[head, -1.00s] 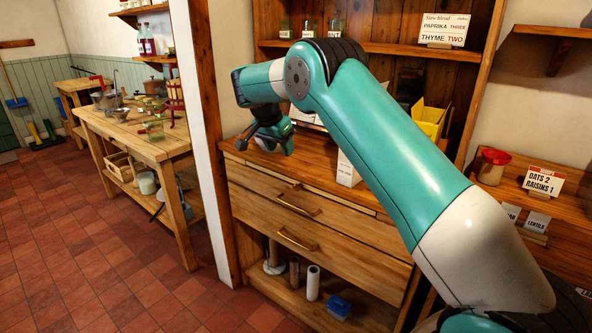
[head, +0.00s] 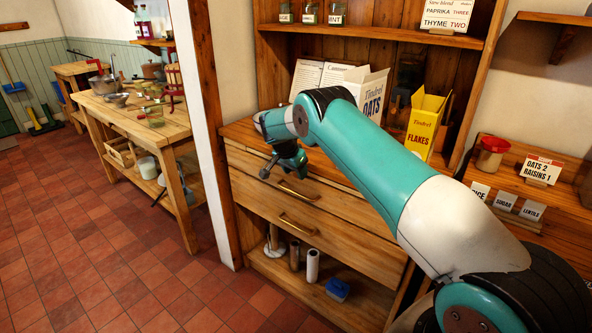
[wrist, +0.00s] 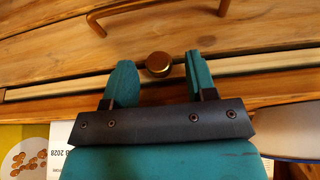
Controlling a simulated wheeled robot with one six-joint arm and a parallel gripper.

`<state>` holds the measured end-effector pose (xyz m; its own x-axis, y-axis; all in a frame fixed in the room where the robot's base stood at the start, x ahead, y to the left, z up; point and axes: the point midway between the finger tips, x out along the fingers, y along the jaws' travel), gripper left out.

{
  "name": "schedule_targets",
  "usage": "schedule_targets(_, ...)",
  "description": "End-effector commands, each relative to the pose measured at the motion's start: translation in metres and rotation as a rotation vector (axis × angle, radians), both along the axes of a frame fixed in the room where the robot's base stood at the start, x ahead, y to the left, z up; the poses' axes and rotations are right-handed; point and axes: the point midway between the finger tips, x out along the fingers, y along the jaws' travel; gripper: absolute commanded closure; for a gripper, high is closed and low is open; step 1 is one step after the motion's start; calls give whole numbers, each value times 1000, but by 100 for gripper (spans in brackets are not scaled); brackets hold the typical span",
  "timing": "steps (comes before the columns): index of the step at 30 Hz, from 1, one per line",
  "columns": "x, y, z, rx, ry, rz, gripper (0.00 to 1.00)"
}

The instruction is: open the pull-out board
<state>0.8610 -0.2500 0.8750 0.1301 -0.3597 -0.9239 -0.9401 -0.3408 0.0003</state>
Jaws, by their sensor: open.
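The pull-out board shows in the wrist view as a thin pale edge (wrist: 50,89) in a slot between the counter top and the drawer front. My gripper (wrist: 160,74) is open, with one teal finger on each side of the knob and a gap to both. The knob sits near fingertip level. In the head view my gripper (head: 283,170) is at the front edge of the cabinet counter, and it and my arm hide the knob.
Two drawers with brass bar handles are below; the upper handle (head: 298,191) is close to my gripper. An oats box (head: 362,95), a flakes box (head: 425,122) and an open book (head: 322,76) stand on the counter. The tiled floor (head: 130,240) in front is clear.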

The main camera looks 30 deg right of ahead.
Motion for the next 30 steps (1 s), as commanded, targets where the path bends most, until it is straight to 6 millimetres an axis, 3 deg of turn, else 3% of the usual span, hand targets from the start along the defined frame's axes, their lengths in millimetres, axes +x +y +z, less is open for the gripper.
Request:
schedule_targets(11,1,-2,-5,0,0,0,48)
schedule_targets(18,1,-2,-5,0,-1,1,100)
schedule_targets(25,1,1,-5,0,-2,2,100)
schedule_targets(30,1,27,-6,0,0,8,100)
